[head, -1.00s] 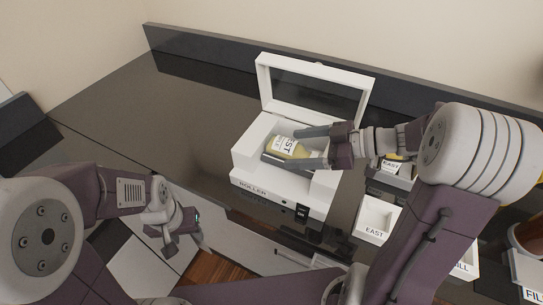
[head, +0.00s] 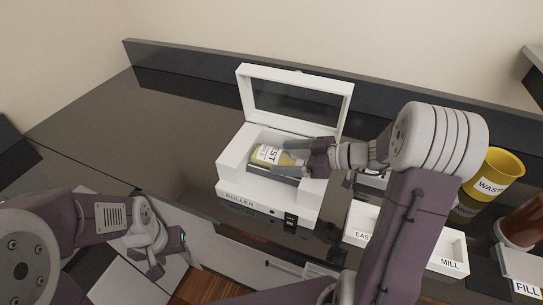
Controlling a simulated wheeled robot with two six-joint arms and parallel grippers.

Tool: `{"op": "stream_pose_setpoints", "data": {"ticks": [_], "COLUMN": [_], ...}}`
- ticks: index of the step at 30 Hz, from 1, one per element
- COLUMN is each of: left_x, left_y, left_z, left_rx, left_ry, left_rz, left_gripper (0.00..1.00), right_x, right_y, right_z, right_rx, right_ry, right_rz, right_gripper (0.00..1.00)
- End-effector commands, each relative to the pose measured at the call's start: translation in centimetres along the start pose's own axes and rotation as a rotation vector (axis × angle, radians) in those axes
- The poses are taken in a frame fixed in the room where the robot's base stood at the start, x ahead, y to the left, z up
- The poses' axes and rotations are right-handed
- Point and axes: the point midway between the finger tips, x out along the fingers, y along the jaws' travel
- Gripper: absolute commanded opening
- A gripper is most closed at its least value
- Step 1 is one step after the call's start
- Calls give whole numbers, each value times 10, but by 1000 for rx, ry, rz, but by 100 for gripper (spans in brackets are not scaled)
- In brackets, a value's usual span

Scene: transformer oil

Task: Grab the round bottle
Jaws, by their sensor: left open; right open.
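A round bottle (head: 268,155) with yellowish contents and a white label, partly readable as "EST", lies on its side in the open white roller box (head: 232,184) in the head view. My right gripper (head: 284,158) comes in from the right, open, with its fingers at the bottle's right end. The bottle's right end is partly hidden by the gripper, and I cannot tell whether the fingers touch it. My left gripper (head: 165,262) is low at the left, in front of the counter edge and far from the bottle.
The box's windowed lid (head: 247,88) stands raised behind the bottle. White trays marked EAST and MILL (head: 448,254) sit at the right, partly behind my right arm. A yellow WASTE bin (head: 502,168) and a brown container (head: 522,222) stand further right. The dark counter (head: 130,130) left of the box is clear.

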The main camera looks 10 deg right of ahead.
Motion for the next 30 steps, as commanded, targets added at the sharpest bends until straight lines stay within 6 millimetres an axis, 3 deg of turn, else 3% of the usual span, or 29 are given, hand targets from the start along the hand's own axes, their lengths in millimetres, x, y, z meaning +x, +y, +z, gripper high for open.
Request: {"op": "stream_pose_setpoints", "data": {"ticks": [1,5,12,14,21,30], "left_x": [-8,-9,-8,-8,-8,-8], "left_y": [0,0,0,0,0,0], "left_z": [-1,-1,-1,-1,-1,-1], "left_rx": [0,0,0,0,0,0], "left_ry": [0,0,0,0,0,0], "left_rz": [0,0,0,0,0,0], "left_gripper": [48,48,48,48,48,48], "right_x": [9,27,31,31,30,29], "right_y": [0,0,1,1,1,1], "right_z": [-4,-1,0,0,0,-4], "right_rx": [1,0,-1,-1,-1,-3], "right_ry": [-1,-1,-1,-1,-1,1], "right_rz": [-6,-3,0,0,0,0], "right_gripper": [81,81,81,67,0,0]}}
